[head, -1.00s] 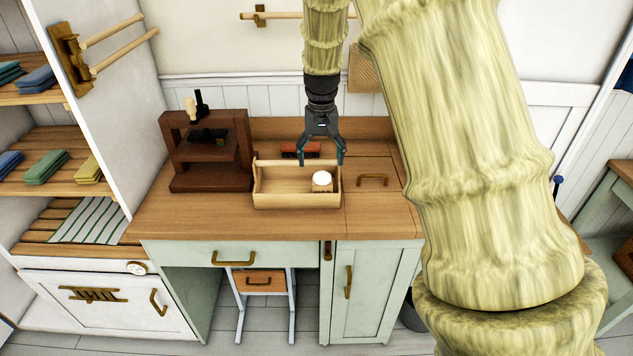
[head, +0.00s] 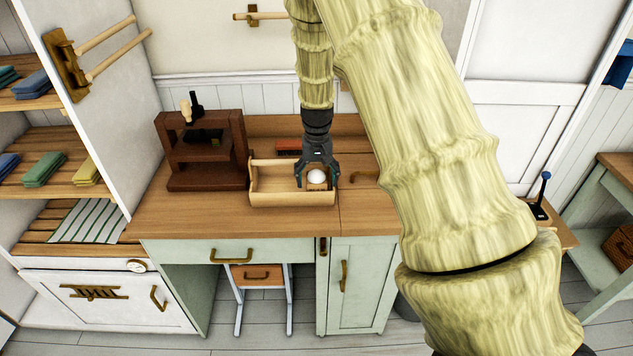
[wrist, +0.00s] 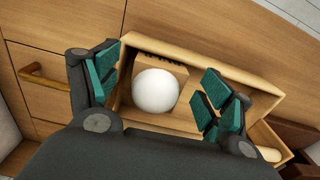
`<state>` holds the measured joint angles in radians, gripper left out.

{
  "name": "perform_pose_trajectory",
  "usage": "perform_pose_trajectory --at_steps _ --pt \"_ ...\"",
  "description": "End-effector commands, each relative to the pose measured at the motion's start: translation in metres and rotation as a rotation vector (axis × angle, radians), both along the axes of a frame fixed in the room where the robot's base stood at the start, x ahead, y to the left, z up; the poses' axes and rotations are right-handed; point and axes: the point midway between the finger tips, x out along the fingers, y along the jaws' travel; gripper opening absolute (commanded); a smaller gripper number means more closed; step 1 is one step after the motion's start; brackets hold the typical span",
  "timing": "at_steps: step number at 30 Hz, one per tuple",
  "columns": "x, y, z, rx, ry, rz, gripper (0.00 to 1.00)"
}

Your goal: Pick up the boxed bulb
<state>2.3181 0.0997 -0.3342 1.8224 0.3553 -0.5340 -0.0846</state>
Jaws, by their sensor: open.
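The boxed bulb is a small brown box (wrist: 171,72) with a round white bulb (wrist: 155,91) showing at its top. In the head view the bulb (head: 316,176) sits at the right end of a wooden carry tray (head: 285,198) on the counter. My gripper (head: 317,179) is open and pointing down, lowered over that end of the tray. In the wrist view its teal-padded fingers (wrist: 158,92) stand apart on either side of the bulb, with gaps showing between pads and bulb. Part of the box is hidden under the bulb.
The tray's walls (wrist: 215,58) and its round handle bar (wrist: 270,154) are close to the fingers. A dark brown wooden press (head: 202,150) stands left of the tray. A red item (head: 288,146) lies behind it. The counter (head: 180,215) at the front left is clear.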

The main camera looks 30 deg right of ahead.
Motion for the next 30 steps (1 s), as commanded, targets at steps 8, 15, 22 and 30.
perform_pose_trajectory --at_steps 8,15,22,30 --pt "-0.0003 0.0004 -0.0120 0.000 0.000 0.001 0.80" --pt "-0.0002 0.0003 -0.0121 -0.001 -0.001 0.000 0.69" --pt "-0.0002 0.0003 -0.0120 -0.001 -0.001 0.000 0.31" --pt "-0.0001 0.0002 -0.0117 -0.001 -0.001 0.000 0.31"
